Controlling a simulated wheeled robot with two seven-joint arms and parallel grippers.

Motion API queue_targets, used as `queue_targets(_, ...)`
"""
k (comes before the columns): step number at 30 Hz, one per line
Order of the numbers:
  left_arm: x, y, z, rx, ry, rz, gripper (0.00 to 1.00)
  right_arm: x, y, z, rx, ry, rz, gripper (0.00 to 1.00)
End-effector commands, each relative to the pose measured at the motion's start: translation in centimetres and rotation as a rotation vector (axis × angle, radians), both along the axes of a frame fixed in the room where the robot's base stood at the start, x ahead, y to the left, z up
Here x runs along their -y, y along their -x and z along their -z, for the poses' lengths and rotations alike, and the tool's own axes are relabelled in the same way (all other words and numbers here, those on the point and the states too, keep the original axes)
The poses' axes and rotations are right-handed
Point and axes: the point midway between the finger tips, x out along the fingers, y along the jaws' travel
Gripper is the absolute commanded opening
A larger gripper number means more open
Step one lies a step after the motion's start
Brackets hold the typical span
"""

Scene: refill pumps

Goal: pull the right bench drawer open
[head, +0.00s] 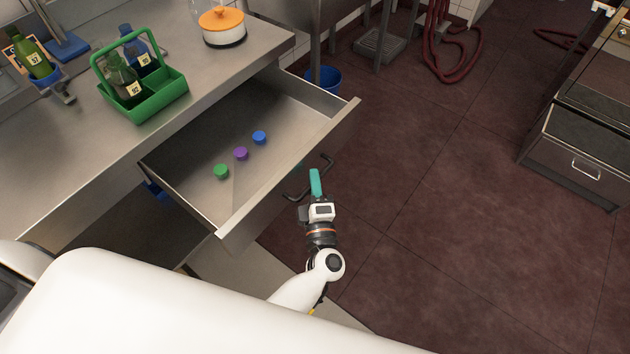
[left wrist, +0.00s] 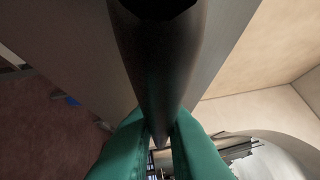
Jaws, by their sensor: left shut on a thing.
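The bench drawer (head: 225,205) stands pulled well out from under the steel bench top, and its inside shows. Its dark bar handle (head: 327,164) is on the front panel. My left gripper (head: 315,182) is at the handle, with its teal fingers beside the drawer front. In the left wrist view, the dark handle bar (left wrist: 158,60) runs between the teal fingers (left wrist: 160,135), which are shut on it. My right gripper is not in view.
A green cap (head: 221,171), a purple cap (head: 240,153) and a blue cap (head: 259,137) lie in the drawer. A green caddy (head: 160,107) with bottles and an orange-lidded jar (head: 222,25) stand on the bench (head: 60,150). The red-brown floor (head: 450,200) right of the drawer is clear.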

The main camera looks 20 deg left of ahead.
Motion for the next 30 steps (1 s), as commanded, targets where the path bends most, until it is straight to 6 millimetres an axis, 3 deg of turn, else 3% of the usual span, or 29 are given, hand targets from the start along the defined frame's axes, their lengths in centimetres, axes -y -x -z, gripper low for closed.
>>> queue_targets(3,0.0,0.1,0.2,-0.004,0.002,0.001,0.00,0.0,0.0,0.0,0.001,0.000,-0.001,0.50)
queue_targets(4,0.0,0.1,0.2,-0.004,0.002,0.001,0.12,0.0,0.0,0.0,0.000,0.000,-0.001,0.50)
queue_targets(8,0.0,0.0,0.1,-0.003,0.001,0.001,0.33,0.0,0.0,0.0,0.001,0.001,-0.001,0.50)
queue_targets(18,0.2,0.4,0.2,-0.001,0.002,0.000,0.33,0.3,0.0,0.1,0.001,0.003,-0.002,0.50)
queue_targets(30,2.6,5.9,1.1,-0.004,0.002,0.001,0.33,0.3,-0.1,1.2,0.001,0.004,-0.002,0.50)
